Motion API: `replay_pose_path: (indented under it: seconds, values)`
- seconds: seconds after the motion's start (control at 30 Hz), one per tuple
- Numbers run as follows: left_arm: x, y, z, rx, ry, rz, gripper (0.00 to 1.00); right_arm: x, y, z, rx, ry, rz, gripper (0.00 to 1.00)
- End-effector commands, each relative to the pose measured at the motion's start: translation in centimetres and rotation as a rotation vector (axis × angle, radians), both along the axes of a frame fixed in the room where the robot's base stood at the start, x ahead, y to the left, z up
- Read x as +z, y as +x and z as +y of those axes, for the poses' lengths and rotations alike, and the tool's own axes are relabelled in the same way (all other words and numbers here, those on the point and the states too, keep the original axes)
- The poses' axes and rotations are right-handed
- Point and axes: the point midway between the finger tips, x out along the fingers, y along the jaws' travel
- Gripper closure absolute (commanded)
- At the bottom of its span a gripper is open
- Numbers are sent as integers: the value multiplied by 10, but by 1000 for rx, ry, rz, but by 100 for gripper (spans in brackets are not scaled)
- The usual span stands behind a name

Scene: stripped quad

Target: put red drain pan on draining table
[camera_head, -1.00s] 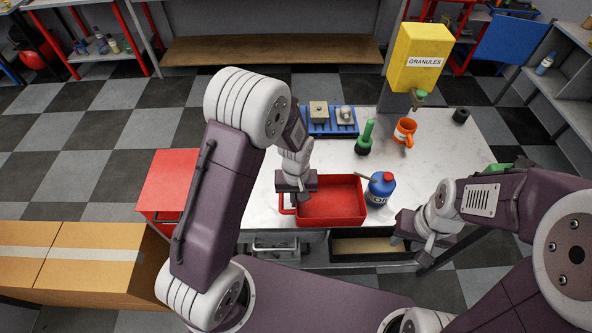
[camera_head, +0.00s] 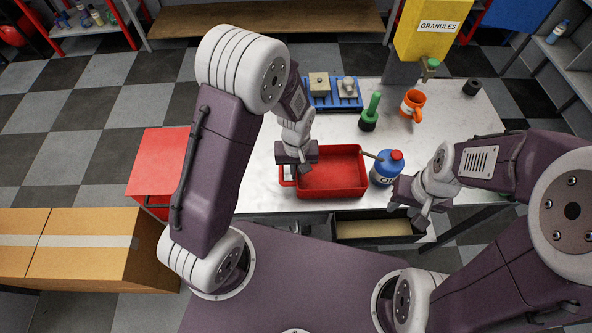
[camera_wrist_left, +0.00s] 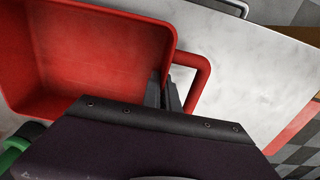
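The red drain pan (camera_head: 345,187), a rectangular tray with a loop handle at its left end, is on the white-topped table (camera_head: 262,198). My left gripper (camera_head: 305,166) is at the pan's left end. In the left wrist view the left gripper's fingers (camera_wrist_left: 164,92) stand close together on either side of the pan's (camera_wrist_left: 100,45) end wall, one inside and one within the handle loop. They look closed on that wall. My right gripper (camera_head: 410,208) hangs empty near the table's front right, fingers apart. I cannot tell which surface is the draining table.
A blue bottle with a red cap (camera_head: 386,168) stands close to the pan's right. A green-handled tool (camera_head: 370,112), orange mug (camera_head: 412,105), blue tray with parts (camera_head: 333,94) and yellow granules box (camera_head: 424,30) are behind. A red-topped cabinet (camera_head: 157,160) and cardboard boxes (camera_head: 75,240) are left.

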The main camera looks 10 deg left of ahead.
Motion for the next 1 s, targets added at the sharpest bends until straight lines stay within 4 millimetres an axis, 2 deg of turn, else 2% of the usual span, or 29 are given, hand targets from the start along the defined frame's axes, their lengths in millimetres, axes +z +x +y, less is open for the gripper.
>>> replay_pose_path:
  seconds: [0.07, 0.1, 0.17, 0.43, 0.53, 0.67, 0.8, 1.0]
  values:
    - [-3, 0, 0, 0, -1, -1, 100, -2, 0, 0, 0, 0, 0, 64]
    - [-3, 0, 0, 0, 0, 0, 88, -2, 0, 0, 0, 0, 0, 64]
    - [-2, 0, 0, 0, 0, 0, 75, -1, 0, 0, 0, 0, 0, 64]
    - [-2, 0, 0, 0, 0, 0, 75, -1, 0, 0, 0, 0, 0, 64]
    - [6, 1, 0, 0, 0, -2, 75, 3, 0, 0, 0, 0, 0, 64]
    - [35, 2, 0, 0, -2, -7, 75, 5, 0, 0, 0, 0, 0, 64]
    - [73, 2, 0, 0, -2, -8, 75, 9, 0, 0, 0, 0, 0, 64]
    - [111, 1, 0, 0, -1, -4, 75, 12, 0, 0, 0, 0, 0, 64]
